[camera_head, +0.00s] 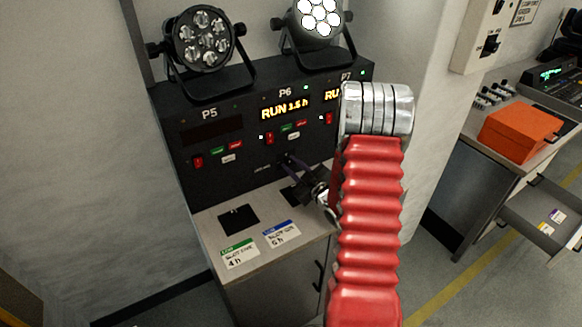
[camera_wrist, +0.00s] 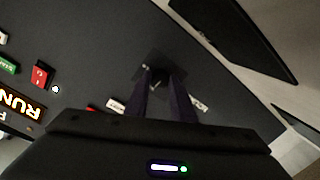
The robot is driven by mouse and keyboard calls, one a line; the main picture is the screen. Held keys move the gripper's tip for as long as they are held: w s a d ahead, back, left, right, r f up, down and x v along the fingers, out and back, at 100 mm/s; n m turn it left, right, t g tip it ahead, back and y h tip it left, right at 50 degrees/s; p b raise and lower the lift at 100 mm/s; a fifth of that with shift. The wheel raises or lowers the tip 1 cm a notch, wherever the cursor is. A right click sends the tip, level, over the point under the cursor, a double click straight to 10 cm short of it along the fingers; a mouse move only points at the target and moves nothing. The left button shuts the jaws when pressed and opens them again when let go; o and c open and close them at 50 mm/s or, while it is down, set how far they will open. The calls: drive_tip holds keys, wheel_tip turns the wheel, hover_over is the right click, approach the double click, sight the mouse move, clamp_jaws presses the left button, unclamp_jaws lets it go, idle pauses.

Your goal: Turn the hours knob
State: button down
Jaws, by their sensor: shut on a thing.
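The black control panel (camera_head: 220,170) stands on a bench and carries the sections P5, P6 and P7. My gripper (camera_head: 286,163) reaches the panel below the P6 buttons. Its two fingers are shut on a small dark knob, which also shows between the fingertips in the wrist view (camera_wrist: 160,84). The P6 display (camera_head: 285,108) is lit and reads "RUN 1.5 h", as far as I can tell. The P5 display (camera_head: 211,132) is dark. My red arm hides most of the P7 section. The knob's pointer is too small to read.
Two par cans (camera_head: 203,40) stand on top of the panel; the right one (camera_head: 319,17) is lit. Cards with green (camera_head: 238,253) and blue (camera_head: 281,234) bands lie on the bench top. An orange box (camera_head: 519,131) sits on a desk at right, above an open drawer (camera_head: 545,212).

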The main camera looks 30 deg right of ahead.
drive_tip(key=shift+s+d+f+m, duration=0.1)
drive_tip(key=shift+f+m, duration=0.15)
drive_tip(key=shift+m, duration=1.05)
drive_tip(key=c, duration=1.9)
unclamp_jaws()
drive_tip(key=o, duration=0.4)
drive_tip(key=shift+r+y, duration=0.1)
drive_tip(key=shift+y, duration=0.2)
